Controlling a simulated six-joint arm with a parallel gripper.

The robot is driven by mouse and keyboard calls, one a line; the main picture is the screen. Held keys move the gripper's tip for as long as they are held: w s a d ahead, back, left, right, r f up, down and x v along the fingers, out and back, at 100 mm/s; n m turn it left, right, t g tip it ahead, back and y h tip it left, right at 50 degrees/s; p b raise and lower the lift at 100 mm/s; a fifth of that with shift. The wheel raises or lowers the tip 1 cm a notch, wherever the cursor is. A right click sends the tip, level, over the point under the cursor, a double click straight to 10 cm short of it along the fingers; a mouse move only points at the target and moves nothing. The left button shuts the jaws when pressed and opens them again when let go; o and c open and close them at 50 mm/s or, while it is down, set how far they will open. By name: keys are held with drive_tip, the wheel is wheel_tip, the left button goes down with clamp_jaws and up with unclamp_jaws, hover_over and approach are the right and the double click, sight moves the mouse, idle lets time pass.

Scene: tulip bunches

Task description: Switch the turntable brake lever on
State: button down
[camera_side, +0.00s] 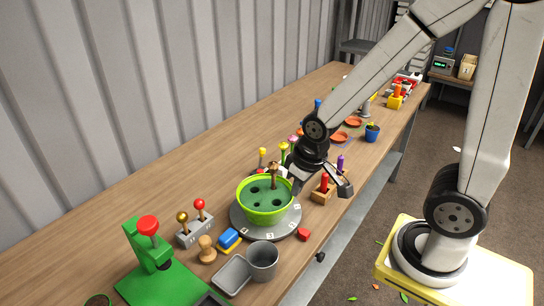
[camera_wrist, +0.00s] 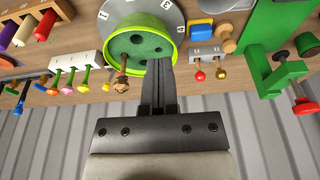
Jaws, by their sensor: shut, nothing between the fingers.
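The grey turntable (camera_side: 238,226) carries numbered tabs and a green bowl (camera_side: 266,216) with dark holes. Beside it is a grey block (camera_side: 195,232) with two short levers, one with a red ball (camera_side: 199,204) and one with a gold ball (camera_side: 182,216). Both levers stand close to upright; I cannot tell which one is the brake lever. In the wrist view the red ball (camera_wrist: 200,76) and gold ball (camera_wrist: 221,74) are right of my gripper (camera_wrist: 159,64). My gripper is shut and empty by the bowl's rim, apart from both levers; its tips are partly hidden in the side view.
A brown-topped stem (camera_side: 273,170) stands in the bowl. A white rack of coloured tulips (camera_wrist: 75,62) is left of the gripper in the wrist view. A green stand with a red knob (camera_side: 148,226), a grey cup (camera_side: 263,262) and a wooden stamp (camera_side: 207,250) crowd the near table.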

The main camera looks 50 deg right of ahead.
drive_tip(key=w+d+m, duration=0.4)
drive_tip(key=w+d, duration=0.2)
drive_tip(key=w, duration=0.4)
drive_tip(key=w+d+m, duration=0.4)
drive_tip(key=w+d, duration=0.1)
drive_tip(key=w, duration=0.5)
drive_tip(key=w+d+f+m+g, duration=0.1)
drive_tip(key=w+d+f+m, duration=0.1)
drive_tip(key=d, duration=0.6)
drive_tip(key=w+d+f+m, duration=0.2)
drive_tip(key=w+d+m, duration=0.3)
drive_tip(key=d, duration=0.4)
drive_tip(key=shift+w+g, duration=0.35)
drive_tip(key=shift+g, duration=0.05)
drive_tip(key=shift+d+f, duration=0.1)
drive_tip(key=shift+f, duration=0.05)
drive_tip(key=f, duration=1)
drive_tip(key=shift+w, duration=0.4)
drive_tip(key=shift+a+r, duration=0.2)
drive_tip(key=shift+a, duration=0.1)
drive_tip(key=shift+s+a+r, duration=0.15)
drive_tip(key=shift+a, duration=0.4)
drive_tip(key=shift+s+a+r, duration=0.15)
drive_tip(key=shift+a+r, duration=0.05)
drive_tip(key=shift+a, duration=0.3)
drive_tip(key=shift+s+a+r, duration=0.15)
drive_tip(key=shift+a, duration=0.4)
